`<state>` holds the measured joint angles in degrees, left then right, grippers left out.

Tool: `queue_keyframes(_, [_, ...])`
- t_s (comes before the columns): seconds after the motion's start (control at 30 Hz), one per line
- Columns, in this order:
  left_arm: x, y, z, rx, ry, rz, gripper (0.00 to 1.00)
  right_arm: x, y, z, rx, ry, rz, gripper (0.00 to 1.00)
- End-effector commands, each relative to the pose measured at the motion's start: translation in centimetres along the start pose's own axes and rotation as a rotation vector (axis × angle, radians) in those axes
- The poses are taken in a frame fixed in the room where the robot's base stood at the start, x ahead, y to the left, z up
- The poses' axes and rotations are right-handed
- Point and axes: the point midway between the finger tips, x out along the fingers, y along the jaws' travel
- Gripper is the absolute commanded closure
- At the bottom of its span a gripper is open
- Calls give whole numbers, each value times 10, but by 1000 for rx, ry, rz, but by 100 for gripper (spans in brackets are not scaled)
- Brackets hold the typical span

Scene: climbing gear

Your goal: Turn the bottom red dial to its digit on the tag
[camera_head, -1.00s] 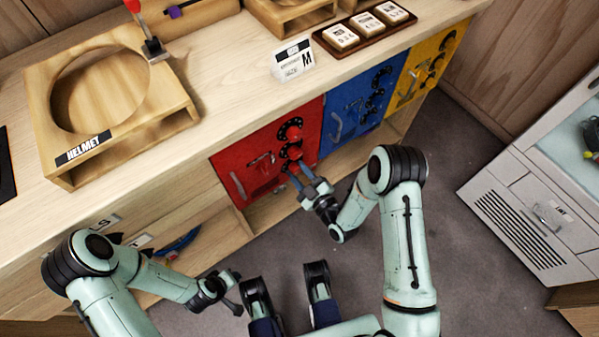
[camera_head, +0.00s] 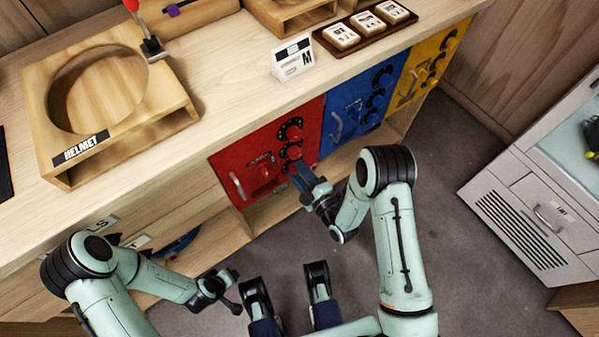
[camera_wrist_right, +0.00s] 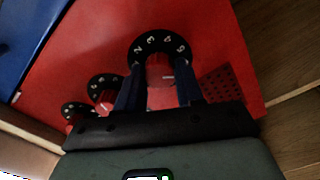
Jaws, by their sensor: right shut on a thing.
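The red panel (camera_head: 245,160) on the bench front carries a column of dials with black digit rings. The top dial (camera_head: 291,129) and middle dial (camera_head: 293,151) show in the head view; the bottom dial is hidden there by my right gripper (camera_head: 292,172). In the right wrist view the bottom dial (camera_wrist_right: 158,68) has its red knob between my fingers, which are shut on it. Digits around 2 to 5 show on its ring. The other dials (camera_wrist_right: 103,88) lie to its left. My left gripper (camera_head: 222,288) hangs low, away from the panel; its jaw state is unclear.
A blue panel (camera_head: 345,115) and a yellow panel (camera_head: 432,65) adjoin the red one. On the bench top stand a card marked M (camera_head: 292,60), a tray of white tags (camera_head: 352,42) with unreadable small digits, and a wooden helmet stand (camera_head: 180,120).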

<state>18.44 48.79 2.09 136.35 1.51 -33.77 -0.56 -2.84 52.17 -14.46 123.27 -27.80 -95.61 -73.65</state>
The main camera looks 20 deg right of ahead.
Motion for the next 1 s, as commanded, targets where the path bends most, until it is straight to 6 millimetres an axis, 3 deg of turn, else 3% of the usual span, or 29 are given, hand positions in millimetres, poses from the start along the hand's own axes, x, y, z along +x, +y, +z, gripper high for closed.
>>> queue_keyframes(0.37, [0,0,0,0,0,0,57,-1,-1,1,-3,-3,-2,94])
queue_keyframes(0.4, [0,0,0,0,0,0,57,-1,-1,1,-3,-3,-2,54])
queue_keyframes(0.47, [0,0,0,0,0,0,57,-1,-1,1,-3,-3,-2,38])
queue_keyframes(0.8, [-1,0,0,0,-1,0,57,-3,0,0,-3,-2,-2,38])
queue_keyframes(1.0, [-6,2,7,2,-20,2,57,-30,0,1,-2,-6,-4,38])
